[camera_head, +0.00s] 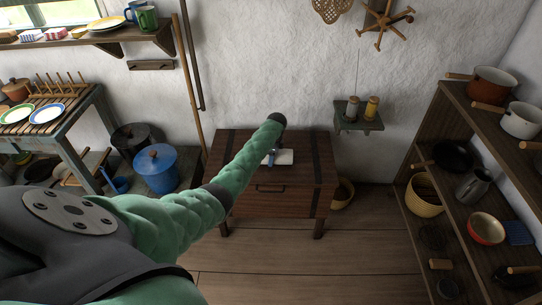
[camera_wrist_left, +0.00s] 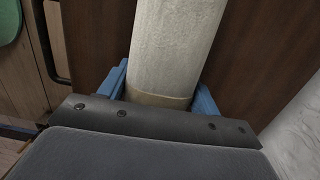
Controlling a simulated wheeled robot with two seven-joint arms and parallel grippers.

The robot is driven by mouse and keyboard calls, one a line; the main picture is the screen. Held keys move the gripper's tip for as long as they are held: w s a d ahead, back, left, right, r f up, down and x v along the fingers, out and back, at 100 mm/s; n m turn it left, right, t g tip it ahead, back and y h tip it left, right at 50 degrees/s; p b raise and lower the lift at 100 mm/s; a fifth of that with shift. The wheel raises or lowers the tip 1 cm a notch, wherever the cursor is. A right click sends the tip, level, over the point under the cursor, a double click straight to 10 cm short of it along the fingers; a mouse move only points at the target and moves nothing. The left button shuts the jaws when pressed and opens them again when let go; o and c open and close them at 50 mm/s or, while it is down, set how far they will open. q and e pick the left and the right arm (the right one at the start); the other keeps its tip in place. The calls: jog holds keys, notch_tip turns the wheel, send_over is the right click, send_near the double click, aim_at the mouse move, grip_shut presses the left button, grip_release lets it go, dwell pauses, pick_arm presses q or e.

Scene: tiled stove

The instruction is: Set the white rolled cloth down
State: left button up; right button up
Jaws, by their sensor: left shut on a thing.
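The white rolled cloth (camera_head: 285,157) is over the lid of the dark wooden chest (camera_head: 310,175) in the head view. My left gripper (camera_head: 271,157) is at the left end of the cloth, at the end of my green-sleeved arm. In the left wrist view the blue fingers of my left gripper (camera_wrist_left: 160,88) are on both sides of the pale roll (camera_wrist_left: 175,40), shut on it near a tan band. The roll points away from the gripper over dark wood. I cannot tell whether it touches the lid. My right gripper is not in view.
The lid around the cloth is bare. A blue lidded pot (camera_head: 156,170) stands left of the chest. A small wall shelf (camera_head: 358,124) with two small items hangs behind it on the right. A shelf unit with pans (camera_head: 490,83) stands at the right. The floor in front is clear.

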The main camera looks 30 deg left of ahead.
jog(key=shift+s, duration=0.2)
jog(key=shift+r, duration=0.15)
pick_arm(q)
jog(key=shift+f, duration=0.15)
jog(key=o, duration=1)
jog(key=shift+c, duration=0.2)
jog(key=shift+o, duration=1.4)
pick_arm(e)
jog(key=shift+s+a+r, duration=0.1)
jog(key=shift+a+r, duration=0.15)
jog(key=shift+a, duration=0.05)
